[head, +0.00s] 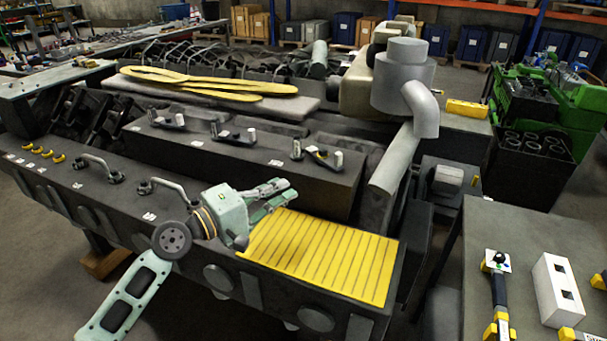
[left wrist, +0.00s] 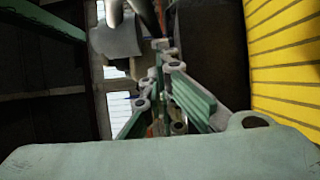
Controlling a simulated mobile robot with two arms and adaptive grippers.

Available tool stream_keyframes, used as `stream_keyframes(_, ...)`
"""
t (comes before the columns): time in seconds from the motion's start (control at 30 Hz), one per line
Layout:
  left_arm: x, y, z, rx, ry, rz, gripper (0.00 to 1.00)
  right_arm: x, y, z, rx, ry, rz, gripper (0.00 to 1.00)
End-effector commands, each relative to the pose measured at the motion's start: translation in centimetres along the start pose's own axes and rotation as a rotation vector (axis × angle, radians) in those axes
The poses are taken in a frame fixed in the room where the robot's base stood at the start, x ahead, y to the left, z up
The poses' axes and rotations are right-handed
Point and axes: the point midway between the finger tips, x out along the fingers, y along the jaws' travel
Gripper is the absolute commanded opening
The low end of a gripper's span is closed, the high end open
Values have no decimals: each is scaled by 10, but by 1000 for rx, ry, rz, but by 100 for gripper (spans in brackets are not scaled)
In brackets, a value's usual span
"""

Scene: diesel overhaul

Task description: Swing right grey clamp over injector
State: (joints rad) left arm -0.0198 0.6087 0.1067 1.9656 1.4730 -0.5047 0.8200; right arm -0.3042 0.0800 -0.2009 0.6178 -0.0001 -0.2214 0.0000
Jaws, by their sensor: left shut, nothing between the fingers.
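Three similar clamp stations stand in a row on the long dark block of the engine. The rightmost station (head: 317,155) has two pale upright posts with a dark piece between them. At this size I cannot tell its grey clamp from the injector, nor whether the clamp lies over it. My left gripper (head: 290,189) is shut and empty. It hangs in front of and below that station, near the left back edge of the yellow ribbed mat (head: 320,255), apart from the clamps. Its fingers also show in the left wrist view (left wrist: 165,65). My right gripper is not in view.
A grey exhaust pipe (head: 420,108) rises behind and right of the block. Metal handles (head: 162,188) stand on the near ledge. Yellow strips (head: 205,82) lie on the engine top. A side table (head: 530,235) at right holds a white box (head: 557,290) and a tool.

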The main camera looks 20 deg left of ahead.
Motion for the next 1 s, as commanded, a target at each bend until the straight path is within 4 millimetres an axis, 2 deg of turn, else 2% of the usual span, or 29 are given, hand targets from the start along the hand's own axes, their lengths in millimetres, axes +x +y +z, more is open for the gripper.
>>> stream_keyframes(0.17,23,6,0,-1,0,3,0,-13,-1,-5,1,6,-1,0)
stream_keyframes(0.33,60,7,0,-3,2,4,0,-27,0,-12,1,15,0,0)
stream_keyframes(0.6,112,4,0,-2,1,1,0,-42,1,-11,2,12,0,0)
stream_keyframes(0.8,132,2,0,-2,2,1,0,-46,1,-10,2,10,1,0)
stream_keyframes(1.0,137,1,0,0,2,0,0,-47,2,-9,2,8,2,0)
